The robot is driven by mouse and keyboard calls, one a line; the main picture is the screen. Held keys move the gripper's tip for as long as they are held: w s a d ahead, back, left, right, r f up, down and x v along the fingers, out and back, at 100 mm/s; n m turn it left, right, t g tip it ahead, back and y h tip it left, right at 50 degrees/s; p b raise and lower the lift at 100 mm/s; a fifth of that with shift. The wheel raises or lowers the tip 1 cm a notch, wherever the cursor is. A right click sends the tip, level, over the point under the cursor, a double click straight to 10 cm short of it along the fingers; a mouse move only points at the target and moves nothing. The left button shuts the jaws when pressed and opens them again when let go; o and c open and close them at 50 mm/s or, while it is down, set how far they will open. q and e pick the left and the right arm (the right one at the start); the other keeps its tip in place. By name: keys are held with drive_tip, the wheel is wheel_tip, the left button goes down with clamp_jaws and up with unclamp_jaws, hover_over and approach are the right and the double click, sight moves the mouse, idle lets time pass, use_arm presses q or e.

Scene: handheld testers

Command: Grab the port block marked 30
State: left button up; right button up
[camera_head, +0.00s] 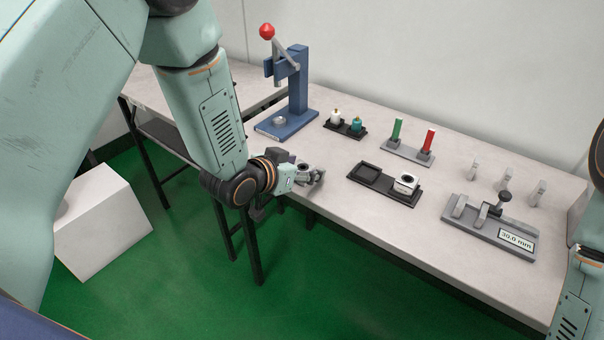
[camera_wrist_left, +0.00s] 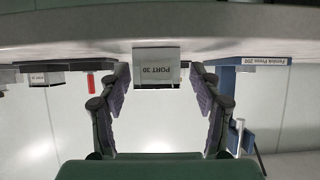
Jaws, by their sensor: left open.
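The port block marked PORT 30 (camera_wrist_left: 156,65) is a pale block with a dark label line, seen upside down in the left wrist view. It lies between and just beyond the fingertips of my left gripper (camera_wrist_left: 160,78), with a gap on each side. In the head view the block (camera_head: 303,167) is at the table's front edge, partly hidden by my left gripper (camera_head: 314,178). My left gripper is open and empty. My right arm shows at the right edge, but its gripper is out of view.
A black two-pocket tray (camera_head: 371,180) holds another white block (camera_head: 406,183) in its right pocket. A blue press (camera_head: 298,85) stands at the back left. Behind are a tray with two small fittings (camera_head: 345,127), green and red handles (camera_head: 397,130), and a gauge labelled 30.0 mm (camera_head: 517,239).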

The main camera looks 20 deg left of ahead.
use_arm(q)
drive_tip(key=shift+s+d+r, duration=0.1)
drive_tip(key=shift+d, duration=0.05)
drive_tip(key=shift+c, duration=1.2)
drive_tip(key=c, duration=1.1)
drive_tip(key=shift+o, duration=0.2)
drive_tip(key=shift+r, duration=0.1)
